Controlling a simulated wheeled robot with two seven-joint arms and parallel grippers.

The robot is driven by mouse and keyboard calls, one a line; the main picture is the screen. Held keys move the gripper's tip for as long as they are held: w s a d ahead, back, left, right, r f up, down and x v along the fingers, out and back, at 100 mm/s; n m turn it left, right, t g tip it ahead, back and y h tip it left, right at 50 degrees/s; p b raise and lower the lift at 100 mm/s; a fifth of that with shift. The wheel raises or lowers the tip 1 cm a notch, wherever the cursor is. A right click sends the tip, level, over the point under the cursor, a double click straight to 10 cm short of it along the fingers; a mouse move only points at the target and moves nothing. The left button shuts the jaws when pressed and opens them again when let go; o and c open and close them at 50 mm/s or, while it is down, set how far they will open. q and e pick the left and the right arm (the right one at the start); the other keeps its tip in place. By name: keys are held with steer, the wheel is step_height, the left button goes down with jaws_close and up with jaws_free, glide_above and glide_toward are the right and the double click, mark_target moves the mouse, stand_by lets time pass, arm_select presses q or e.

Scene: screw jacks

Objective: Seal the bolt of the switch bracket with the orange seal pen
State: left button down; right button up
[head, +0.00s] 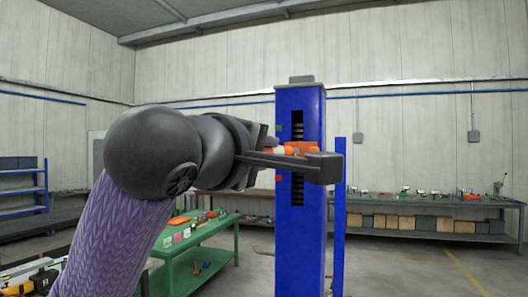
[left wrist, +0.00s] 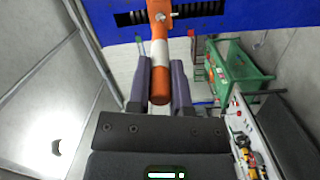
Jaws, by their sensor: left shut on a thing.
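The orange seal pen (left wrist: 159,86) with a white band is between the two purple fingers of my left gripper (left wrist: 160,68), in the left wrist view. The gripper is shut on it and the pen points away toward the blue column (left wrist: 220,25). An orange bracket (left wrist: 184,16) is on the column, with a small silver bolt (left wrist: 160,17) at the pen's far end. I cannot tell whether they touch. In the head view my left gripper (head: 268,147) is at the column's (head: 300,230) front, and the pen (head: 280,150) is partly hidden. My right gripper is not in view.
A dark slot with a screw runs up the column. A green table (head: 205,232) with small items stands behind my arm. A long bench (head: 430,200) with boxes underneath is at the back right. The floor at the right is clear.

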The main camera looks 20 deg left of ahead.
arm_select(q)
steer(key=shift+w, duration=0.65)
stand_by(0.9)
steer(key=shift+s, duration=0.3)
steer(key=s+a+b, duration=0.1)
steer(key=s+b, duration=0.1)
steer(key=s, duration=0.4)
steer(key=shift+s+b, duration=0.15)
steer(key=shift+b, duration=0.25)
